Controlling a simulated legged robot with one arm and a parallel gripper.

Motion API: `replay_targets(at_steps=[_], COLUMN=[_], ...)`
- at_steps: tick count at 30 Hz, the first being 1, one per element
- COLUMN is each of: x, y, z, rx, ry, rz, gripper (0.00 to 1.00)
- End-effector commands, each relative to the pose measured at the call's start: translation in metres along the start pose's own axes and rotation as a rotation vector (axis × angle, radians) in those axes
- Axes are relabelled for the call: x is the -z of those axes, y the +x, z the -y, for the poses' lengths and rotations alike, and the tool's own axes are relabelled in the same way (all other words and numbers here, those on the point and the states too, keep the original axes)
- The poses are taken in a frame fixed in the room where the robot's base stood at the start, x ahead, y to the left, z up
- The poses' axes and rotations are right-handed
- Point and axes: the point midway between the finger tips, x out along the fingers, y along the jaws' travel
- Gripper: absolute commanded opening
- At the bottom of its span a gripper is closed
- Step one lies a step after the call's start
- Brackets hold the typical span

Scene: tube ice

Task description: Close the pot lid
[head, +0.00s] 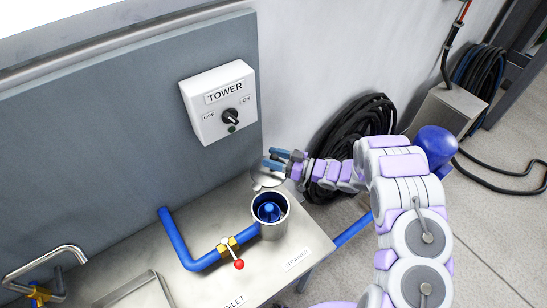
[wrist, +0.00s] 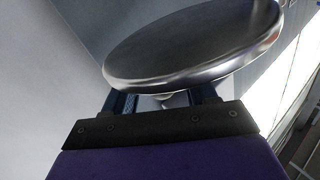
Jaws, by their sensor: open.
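The metal pot (head: 286,222) stands open on the steel counter, with a blue fitting visible inside. Its round silver lid (head: 268,180) is off the mouth, at the pot's back side near the wall panel, partly hidden by my gripper (head: 277,159). In the wrist view the lid (wrist: 190,45) is a large tilted disc just beyond the fingers. A small knob (wrist: 170,101) shows under its near edge, between the two fingers. My gripper is open; I cannot tell whether a finger touches the lid. How the lid is supported is hidden.
A blue pipe (head: 176,237) with a red-tipped valve (head: 239,264) joins the pot's left side. The TOWER switch box (head: 220,103) hangs on the panel above. Coiled black hose (head: 350,140) lies behind my arm. A sink (head: 135,292) and faucet (head: 45,262) are at lower left.

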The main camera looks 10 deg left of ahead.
Motion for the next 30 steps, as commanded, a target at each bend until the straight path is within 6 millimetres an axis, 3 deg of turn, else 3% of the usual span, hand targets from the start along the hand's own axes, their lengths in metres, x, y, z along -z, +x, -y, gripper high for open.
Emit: replay_targets(at_steps=[9,26,30], x=[0.0002,-0.0003,-0.0005], y=[0.0009,0.0019,0.0018], z=[-0.0002,-0.0007,-0.0009], rx=[0.000,-0.001,-0.001], ry=[0.000,0.000,0.001], rz=[0.000,0.001,0.001], gripper=[0.56,0.02,0.00])
